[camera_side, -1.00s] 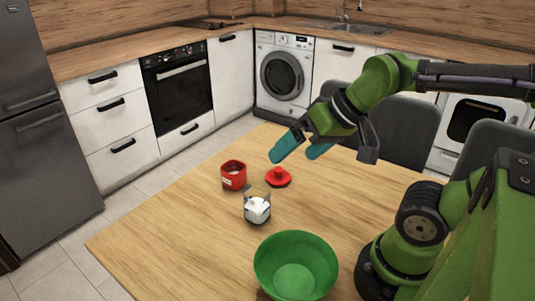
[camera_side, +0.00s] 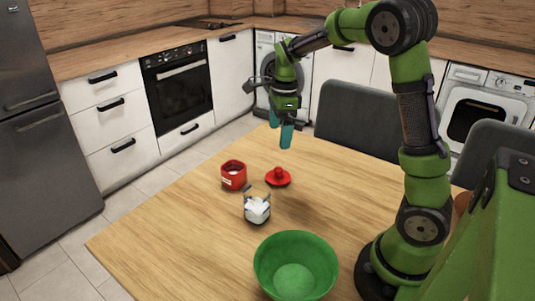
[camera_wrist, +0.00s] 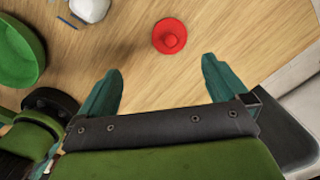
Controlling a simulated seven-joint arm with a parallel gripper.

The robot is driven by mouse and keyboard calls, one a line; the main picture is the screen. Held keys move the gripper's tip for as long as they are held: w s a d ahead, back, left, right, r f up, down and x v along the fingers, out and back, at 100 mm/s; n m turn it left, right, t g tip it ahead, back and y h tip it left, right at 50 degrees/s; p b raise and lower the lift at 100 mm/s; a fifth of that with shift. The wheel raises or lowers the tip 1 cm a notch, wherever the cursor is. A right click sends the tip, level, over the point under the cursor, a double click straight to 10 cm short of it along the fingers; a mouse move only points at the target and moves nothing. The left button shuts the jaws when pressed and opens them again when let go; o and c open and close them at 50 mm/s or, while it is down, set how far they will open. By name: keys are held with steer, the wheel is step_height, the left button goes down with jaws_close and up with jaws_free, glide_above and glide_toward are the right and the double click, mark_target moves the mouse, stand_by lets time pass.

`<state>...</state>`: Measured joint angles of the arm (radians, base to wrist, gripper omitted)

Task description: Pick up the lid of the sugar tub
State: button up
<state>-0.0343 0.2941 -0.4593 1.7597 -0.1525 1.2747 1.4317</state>
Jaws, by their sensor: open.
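The red lid (camera_side: 278,177) with a round knob lies on the wooden table, beside the red sugar tub (camera_side: 233,175). The tub stands upright and open, with a small pale label on its side. In the wrist view the lid (camera_wrist: 170,36) lies beyond my fingertips, between their lines, with nothing over it. My gripper (camera_side: 280,135) has teal fingers pointing down. It is in the air above the lid, open and empty. The two fingers also show apart in the wrist view (camera_wrist: 162,75). The tub is not seen in the wrist view.
A small white container with grey upright parts (camera_side: 257,210) stands in front of the tub and lid. A large green bowl (camera_side: 296,268) is at the table's near edge. Dark chairs (camera_side: 365,125) stand behind the table. The table's left side is clear.

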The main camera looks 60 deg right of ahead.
steer(key=w+d+r+m, duration=0.1)
steer(key=w+d+m, duration=0.15)
steer(key=m, duration=0.75)
glide_above(278, 169)
steer(key=shift+g, duration=0.4)
steer(key=f, duration=1.1)
steer(key=shift+d+f, duration=0.15)
steer(key=shift+d, duration=0.25)
steer(key=shift+a+f, duration=0.15)
steer(key=shift+f, duration=1.25)
steer(key=shift+a+f, duration=0.1)
steer(key=shift+f, duration=1.3)
steer(key=c, duration=0.9)
